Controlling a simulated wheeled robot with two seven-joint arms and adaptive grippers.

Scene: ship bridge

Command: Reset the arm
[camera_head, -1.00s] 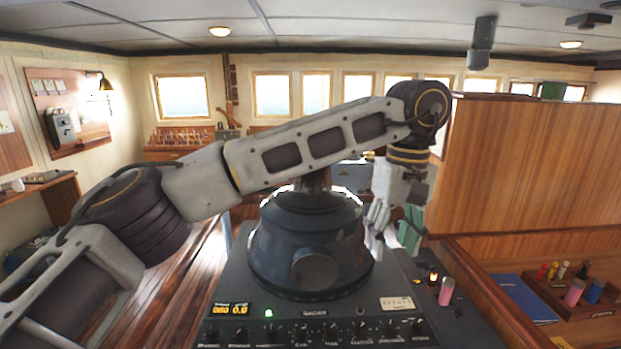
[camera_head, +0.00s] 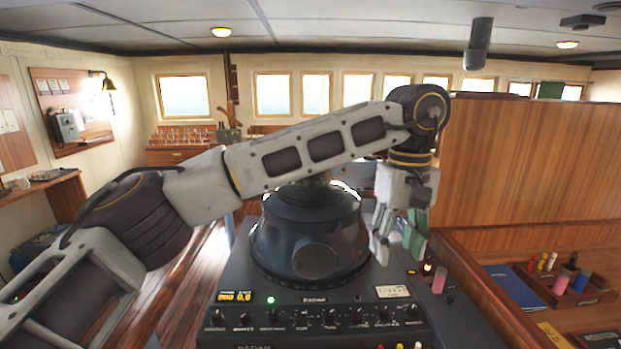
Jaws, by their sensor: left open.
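My left arm (camera_head: 300,150) comes in from the left and stretches across the view in front of the radar console (camera_head: 310,245). Its wrist bends down at the right end. My left gripper (camera_head: 396,252) hangs downward with its fingers apart, open and empty. It is over or beside the right side of the console top; the exact gap to the surface cannot be told. My right arm and right gripper are not in view.
A pink cylinder (camera_head: 439,280) stands on the console's right side. A wooden partition (camera_head: 530,165) rises close on the right. Below it, a desk holds a blue folder (camera_head: 523,286) and a tray (camera_head: 592,299) with several small items. Wooden floor (camera_head: 197,285) shows at left.

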